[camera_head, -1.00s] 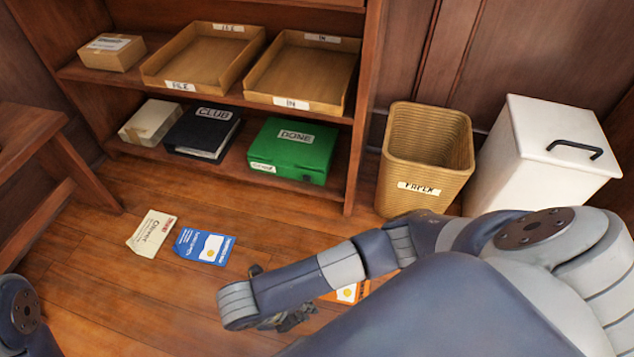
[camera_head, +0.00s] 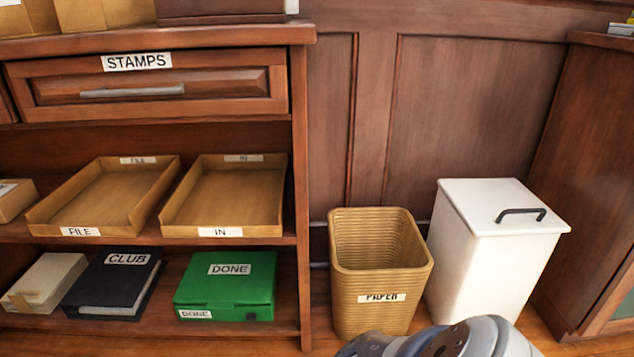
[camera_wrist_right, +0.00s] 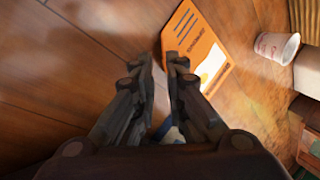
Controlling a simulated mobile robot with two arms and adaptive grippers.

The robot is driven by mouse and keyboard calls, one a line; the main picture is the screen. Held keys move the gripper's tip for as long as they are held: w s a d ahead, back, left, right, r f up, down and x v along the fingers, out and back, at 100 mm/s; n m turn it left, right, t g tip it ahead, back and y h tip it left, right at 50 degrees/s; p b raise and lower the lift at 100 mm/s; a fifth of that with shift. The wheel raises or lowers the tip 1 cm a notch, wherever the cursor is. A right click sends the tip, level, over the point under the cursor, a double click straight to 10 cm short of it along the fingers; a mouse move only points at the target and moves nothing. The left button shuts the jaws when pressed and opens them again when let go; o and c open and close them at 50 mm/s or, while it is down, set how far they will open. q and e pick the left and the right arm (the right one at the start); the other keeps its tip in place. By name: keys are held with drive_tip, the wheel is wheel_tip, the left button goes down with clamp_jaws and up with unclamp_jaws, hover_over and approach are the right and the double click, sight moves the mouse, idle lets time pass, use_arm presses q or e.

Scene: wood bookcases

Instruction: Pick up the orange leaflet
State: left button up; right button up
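The orange leaflet (camera_wrist_right: 205,45) shows in the right wrist view, on the wooden floor at and beyond the tip of the right-hand finger, which covers part of it. It has dark print and a white patch. My right gripper (camera_wrist_right: 162,62) has its two fingers apart, with nothing visibly clamped between them. I cannot tell whether the finger touches the leaflet. A small bit of blue and white shows low between the fingers, mostly hidden. In the head view the leaflet and both grippers are out of sight; only part of my arm shows at the bottom.
A white cup (camera_wrist_right: 276,47) lies right of the leaflet. The head view shows the FILE tray (camera_head: 105,205), IN tray (camera_head: 225,205), black CLUB box (camera_head: 112,285) and green DONE box (camera_head: 227,285) on shelves. A wicker PAPER basket (camera_head: 380,260) and a white lidded bin (camera_head: 495,250) stand to the right.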

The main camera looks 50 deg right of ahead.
drive_tip(key=shift+b+x, duration=2.7)
drive_tip(key=shift+x, duration=0.25)
drive_tip(key=shift+w+d+r, duration=0.1)
drive_tip(key=shift+w+r, duration=0.05)
clamp_jaws()
drive_tip(key=shift+r, duration=0.1)
